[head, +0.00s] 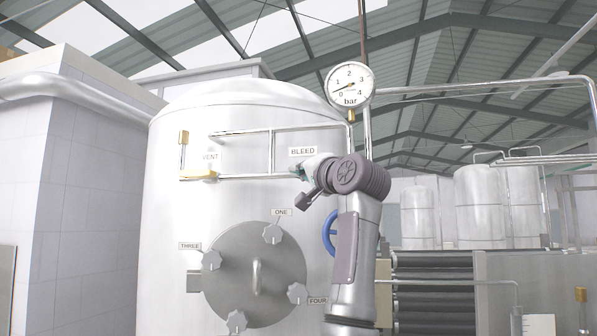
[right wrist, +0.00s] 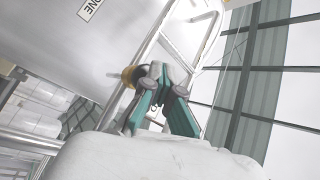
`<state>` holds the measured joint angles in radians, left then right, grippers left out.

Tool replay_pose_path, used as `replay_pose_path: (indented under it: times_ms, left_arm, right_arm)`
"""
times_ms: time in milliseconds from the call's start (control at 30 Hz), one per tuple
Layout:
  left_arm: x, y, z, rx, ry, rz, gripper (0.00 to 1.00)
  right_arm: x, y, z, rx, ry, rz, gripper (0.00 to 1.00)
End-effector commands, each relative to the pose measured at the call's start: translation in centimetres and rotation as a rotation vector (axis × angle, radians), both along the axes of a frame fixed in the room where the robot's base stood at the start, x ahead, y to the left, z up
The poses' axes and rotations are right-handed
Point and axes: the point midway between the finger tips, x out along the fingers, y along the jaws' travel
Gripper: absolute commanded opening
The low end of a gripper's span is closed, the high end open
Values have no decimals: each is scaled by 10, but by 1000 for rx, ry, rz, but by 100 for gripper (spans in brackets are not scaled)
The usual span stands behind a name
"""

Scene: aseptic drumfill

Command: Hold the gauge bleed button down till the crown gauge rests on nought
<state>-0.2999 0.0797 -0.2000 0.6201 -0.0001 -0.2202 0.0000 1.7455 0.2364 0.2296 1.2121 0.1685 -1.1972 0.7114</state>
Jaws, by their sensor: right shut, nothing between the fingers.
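The crown gauge (head: 350,87) is a round white dial marked 0 to 4 bar. The BLEED label (head: 303,151) is on the pipe frame of the tank. My right gripper (head: 303,171) is just below that label, partly hidden by my wrist. In the right wrist view its teal fingers (right wrist: 160,72) are shut and empty, close beside a brass fitting (right wrist: 131,76) on the rail. I cannot tell whether they touch it. The bleed button is not clearly visible. My left gripper is not in view.
The white tank (head: 180,230) carries a round hatch (head: 235,258) with several labelled knobs. A VENT label (head: 210,156) and brass handle (head: 184,138) are to the left. A pipe (head: 470,87) runs right from the gauge. A blue handwheel (head: 330,232) is partly behind my arm.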

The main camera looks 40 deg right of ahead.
Motion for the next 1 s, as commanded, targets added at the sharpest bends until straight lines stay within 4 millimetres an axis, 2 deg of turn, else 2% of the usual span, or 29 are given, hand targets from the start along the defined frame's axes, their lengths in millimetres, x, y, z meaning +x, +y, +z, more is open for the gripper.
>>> replay_pose_path:
  times_ms: [767,1000]
  left_arm:
    - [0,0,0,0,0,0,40]
    - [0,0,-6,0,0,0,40]
  right_arm:
    - [0,-1,0,0,0,-1,0]
    - [-5,5,-2,0,-1,-1,0]
